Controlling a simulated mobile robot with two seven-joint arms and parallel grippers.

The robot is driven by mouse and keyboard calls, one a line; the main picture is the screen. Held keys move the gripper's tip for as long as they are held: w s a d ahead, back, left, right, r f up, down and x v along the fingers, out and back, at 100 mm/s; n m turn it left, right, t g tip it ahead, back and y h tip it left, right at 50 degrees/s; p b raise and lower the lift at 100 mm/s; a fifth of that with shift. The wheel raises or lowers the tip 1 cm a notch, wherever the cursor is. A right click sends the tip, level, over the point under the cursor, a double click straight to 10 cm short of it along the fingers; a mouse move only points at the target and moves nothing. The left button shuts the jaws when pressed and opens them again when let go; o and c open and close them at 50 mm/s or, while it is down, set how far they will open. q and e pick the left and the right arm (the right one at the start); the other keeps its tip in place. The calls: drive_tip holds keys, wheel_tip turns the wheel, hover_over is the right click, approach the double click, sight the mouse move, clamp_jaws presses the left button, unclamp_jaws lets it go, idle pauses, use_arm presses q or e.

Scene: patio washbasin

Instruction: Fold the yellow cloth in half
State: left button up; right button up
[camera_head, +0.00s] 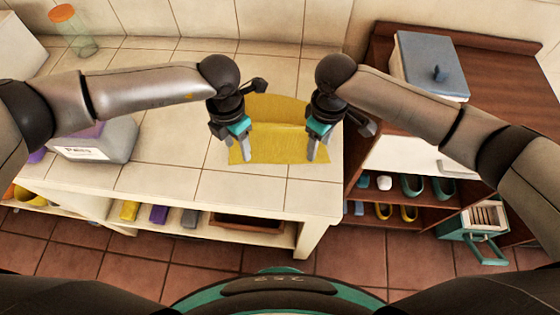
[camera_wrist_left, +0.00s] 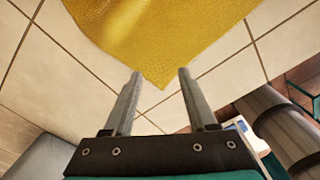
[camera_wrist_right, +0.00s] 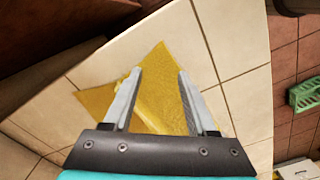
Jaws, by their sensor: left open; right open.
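The yellow cloth (camera_head: 275,146) lies on the tiled counter in the head view, with a crease or raised ridge running across its middle. My left gripper (camera_head: 245,156) is open and points down at the cloth's near left part. In the left wrist view, a corner of the cloth (camera_wrist_left: 160,40) reaches between the open fingertips (camera_wrist_left: 160,74). My right gripper (camera_head: 315,155) is open over the cloth's near right part. In the right wrist view, the cloth (camera_wrist_right: 165,98) shows between and beyond the open fingers (camera_wrist_right: 160,73). Contact with the cloth cannot be told.
A grey bin with a label (camera_head: 98,142) stands on the counter at left, a jar with an orange lid (camera_head: 72,30) at the back left. At right is a brown cabinet (camera_head: 500,60) with a grey-lidded box (camera_head: 430,65). Counter tiles (camera_head: 170,120) left of the cloth are clear.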

use_arm(q)
drive_tip(key=shift+f, duration=0.55)
use_arm(e)
drive_tip(key=shift+f, duration=0.55)
use_arm(q)
drive_tip(key=shift+f, duration=0.15)
use_arm(e)
drive_tip(key=shift+f, duration=0.15)
use_arm(q)
drive_tip(key=shift+c, duration=0.3)
use_arm(e)
drive_tip(key=shift+c, duration=0.3)
use_arm(q)
clamp_jaws()
use_arm(e)
clamp_jaws()
